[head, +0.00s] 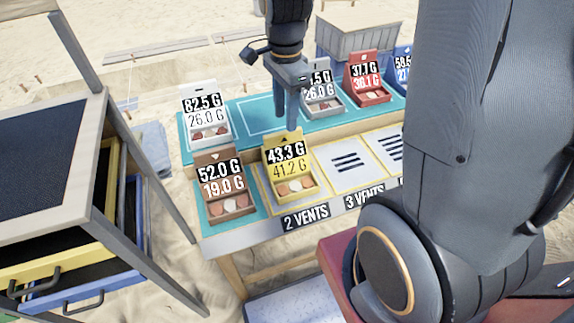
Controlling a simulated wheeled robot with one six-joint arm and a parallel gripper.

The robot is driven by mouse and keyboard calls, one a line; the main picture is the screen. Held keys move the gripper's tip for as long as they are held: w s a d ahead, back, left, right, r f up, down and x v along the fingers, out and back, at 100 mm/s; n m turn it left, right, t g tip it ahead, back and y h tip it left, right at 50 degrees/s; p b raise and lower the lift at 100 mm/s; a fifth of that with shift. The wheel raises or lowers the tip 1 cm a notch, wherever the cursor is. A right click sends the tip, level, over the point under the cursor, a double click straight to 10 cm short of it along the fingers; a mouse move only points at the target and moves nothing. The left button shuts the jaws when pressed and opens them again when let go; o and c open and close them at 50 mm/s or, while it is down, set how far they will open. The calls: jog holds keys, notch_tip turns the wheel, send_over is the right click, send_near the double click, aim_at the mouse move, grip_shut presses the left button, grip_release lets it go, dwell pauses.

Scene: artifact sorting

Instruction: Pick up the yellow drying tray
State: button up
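The yellow drying tray (290,193) stands on the left slot of the near row, above the "2 VENTS" label. Its raised back panel reads 43.3 G and 41.2 G, and a few small reddish and pale pieces lie inside it. My gripper (286,124) points down at the top edge of that back panel, with the fingertips at or just behind it. Whether they touch the panel is unclear. The fingers nearly overlap from this angle, so the gap between them is hard to see.
A brown tray (228,204) stands close left of the yellow one. A white tray (208,132), a grey tray (323,104), a red tray (372,96) and a partly hidden blue tray (402,77) stand behind. Striped slots to the right look empty. A drawer cabinet (45,190) stands left.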

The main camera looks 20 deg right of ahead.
aim_at(283, 132)
jog(key=shift+w+f+m, duration=0.25)
jog(key=shift+w+m, duration=0.15)
jog(key=shift+m, duration=0.3)
jog(key=shift+f, duration=0.25)
jog(key=shift+w+a+f+p, duration=0.15)
jog(key=shift+f+p, duration=0.35)
jog(key=shift+f, duration=1.3)
jog(key=shift+w+d+f+p, duration=0.1)
jog(key=shift+f+p, duration=0.4)
jog(key=shift+f, duration=1.3)
grip_shut()
